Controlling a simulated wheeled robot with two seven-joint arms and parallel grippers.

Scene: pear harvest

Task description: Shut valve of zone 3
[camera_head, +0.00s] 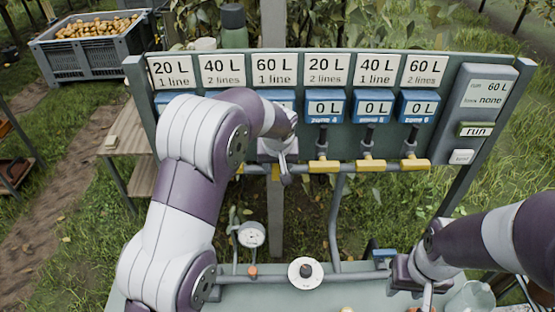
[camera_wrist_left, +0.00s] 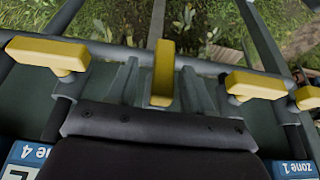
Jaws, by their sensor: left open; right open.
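The zone 3 valve's yellow handle (camera_wrist_left: 163,75) is in the middle of the left wrist view and lies lengthwise, at right angles to its neighbours. My left gripper (camera_wrist_left: 161,90) is open, with one finger on each side of this handle; contact cannot be told. The zone 4 handle (camera_wrist_left: 50,55) and the zone 2 handle (camera_wrist_left: 258,84) lie crosswise. My right gripper (camera_head: 422,290) is open, low at the right, away from the valves.
The panel (camera_head: 345,138) carries volume cards and blue counters; those for zones 4 to 6 read 0 L. A run box (camera_head: 484,105) is at its right. Below are pipes, a gauge (camera_head: 251,235) and a round knob (camera_head: 306,272). A pear crate (camera_head: 95,62) stands back left.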

